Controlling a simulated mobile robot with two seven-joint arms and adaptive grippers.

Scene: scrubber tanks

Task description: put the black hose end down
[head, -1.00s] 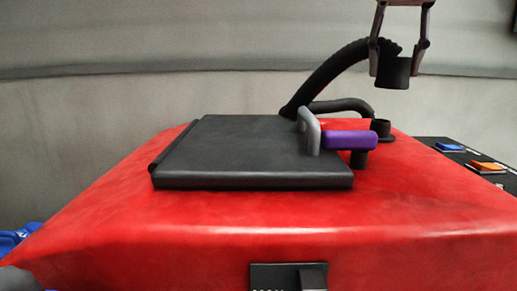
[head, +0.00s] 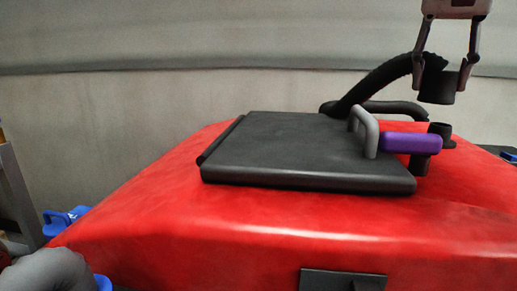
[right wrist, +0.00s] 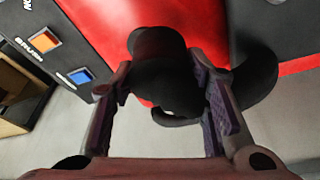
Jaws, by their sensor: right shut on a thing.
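The black hose end (head: 437,88) is a short dark cuff on a ribbed black hose (head: 385,82). My right gripper (head: 442,80) is shut on it and holds it in the air above the red tank (head: 270,215). In the right wrist view the hose end (right wrist: 162,78) sits between both fingers of the gripper (right wrist: 163,70). Below it in the head view stands a short black upright port (head: 440,131), with a visible gap between. My left gripper is not in view.
A black lid (head: 290,150) with a grey handle (head: 368,130) lies on the tank top. A purple lever (head: 410,143) sits right of it. Another black hose (head: 395,107) runs behind. Orange (right wrist: 43,41) and blue (right wrist: 79,76) buttons show in the wrist view.

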